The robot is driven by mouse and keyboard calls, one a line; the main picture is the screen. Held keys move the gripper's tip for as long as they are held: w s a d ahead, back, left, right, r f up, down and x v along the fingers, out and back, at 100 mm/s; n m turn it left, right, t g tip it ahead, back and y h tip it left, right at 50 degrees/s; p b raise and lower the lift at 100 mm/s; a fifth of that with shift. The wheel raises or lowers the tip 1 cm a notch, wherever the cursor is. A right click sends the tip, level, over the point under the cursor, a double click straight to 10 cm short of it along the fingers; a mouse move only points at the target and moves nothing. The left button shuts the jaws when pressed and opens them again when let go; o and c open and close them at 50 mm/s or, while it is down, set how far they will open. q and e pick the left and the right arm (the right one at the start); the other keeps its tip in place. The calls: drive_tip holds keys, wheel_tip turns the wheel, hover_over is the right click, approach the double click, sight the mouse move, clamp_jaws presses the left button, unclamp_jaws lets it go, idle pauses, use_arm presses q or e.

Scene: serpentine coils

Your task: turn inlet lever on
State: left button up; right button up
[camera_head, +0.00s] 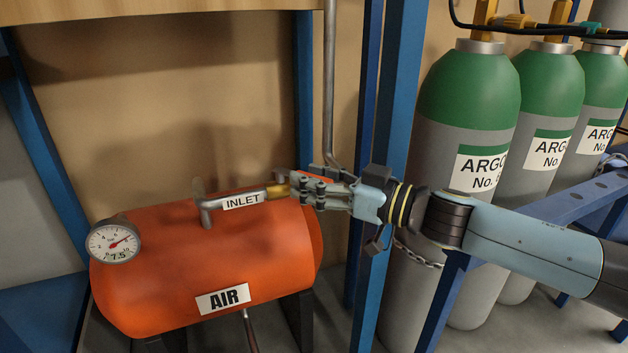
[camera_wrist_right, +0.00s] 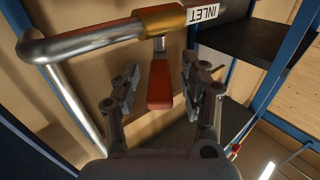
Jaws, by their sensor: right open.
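The inlet lever (camera_wrist_right: 160,84) is a red handle on a brass valve (camera_wrist_right: 160,18), seen in the right wrist view. There it hangs down from the valve, across the line of the pipe in the picture. In the head view the brass valve (camera_head: 278,191) sits at the end of the pipe labelled INLET (camera_head: 242,201), above the orange air tank (camera_head: 170,270). My right gripper (camera_head: 298,187) is at the valve and mostly hides the lever. In the wrist view its open fingers stand on either side of the lever, with gaps visible. My left gripper is not in view.
A blue post (camera_head: 399,90) stands close behind my right wrist. Green-and-grey argon cylinders (camera_head: 465,100) stand to the right, behind my right arm. A pressure gauge (camera_head: 113,241) is on the tank's left end. A thin vertical pipe (camera_head: 329,80) rises behind the gripper.

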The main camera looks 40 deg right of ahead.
clamp_jaws()
idle(0.4)
drive_tip(key=shift+w+d+n+g+y, duration=0.2)
drive_tip(key=shift+d+n+g+y, duration=0.2)
drive_tip(key=shift+n+g+y, duration=0.5)
unclamp_jaws()
drive_tip(key=shift+t, duration=0.3)
wheel_tip(320, 180, up, 10)
